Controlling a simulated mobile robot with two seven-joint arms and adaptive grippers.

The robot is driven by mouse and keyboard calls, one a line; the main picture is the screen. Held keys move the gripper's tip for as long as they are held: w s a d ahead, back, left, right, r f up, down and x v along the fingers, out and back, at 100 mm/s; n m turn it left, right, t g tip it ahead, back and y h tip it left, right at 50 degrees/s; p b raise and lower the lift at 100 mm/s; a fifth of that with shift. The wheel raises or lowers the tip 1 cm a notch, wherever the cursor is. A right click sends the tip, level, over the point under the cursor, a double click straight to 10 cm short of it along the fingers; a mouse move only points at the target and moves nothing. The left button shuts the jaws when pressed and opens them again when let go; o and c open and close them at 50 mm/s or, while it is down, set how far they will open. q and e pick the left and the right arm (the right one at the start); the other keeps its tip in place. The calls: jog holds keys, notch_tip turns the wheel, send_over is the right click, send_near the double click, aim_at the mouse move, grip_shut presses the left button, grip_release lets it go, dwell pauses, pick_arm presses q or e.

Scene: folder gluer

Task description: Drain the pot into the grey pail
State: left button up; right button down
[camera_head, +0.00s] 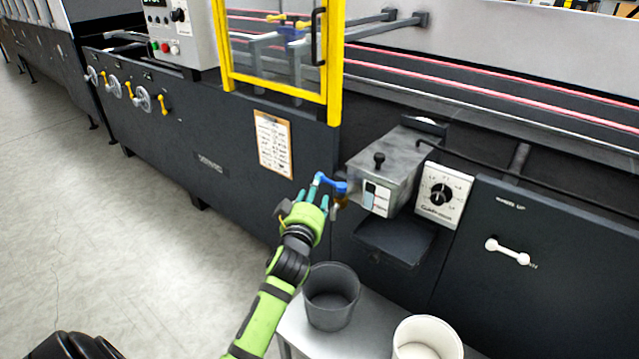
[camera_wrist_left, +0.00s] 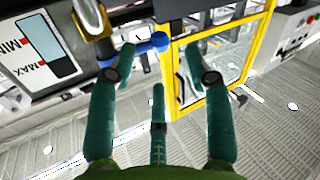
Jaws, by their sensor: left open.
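The pot (camera_head: 392,166) is a grey metal box with a black knob on its lid, mounted on the machine front. The grey pail (camera_head: 331,297) stands upright below. My right gripper is out of view.
A white pail (camera_head: 424,340) stands right of the grey one on a small light table (camera_head: 375,318). A dark shelf (camera_head: 395,243) juts out under the pot. A dial panel (camera_head: 441,195) and yellow-framed guard (camera_head: 334,70) flank the pot. The floor at left is clear.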

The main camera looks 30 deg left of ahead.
aim_at(320, 175)
pick_arm(q)
jog(key=x, duration=0.7)
jog(key=shift+w+r, duration=0.2)
jog(key=shift+r, duration=0.05)
jog(key=shift+a+r, duration=0.1)
grip_shut()
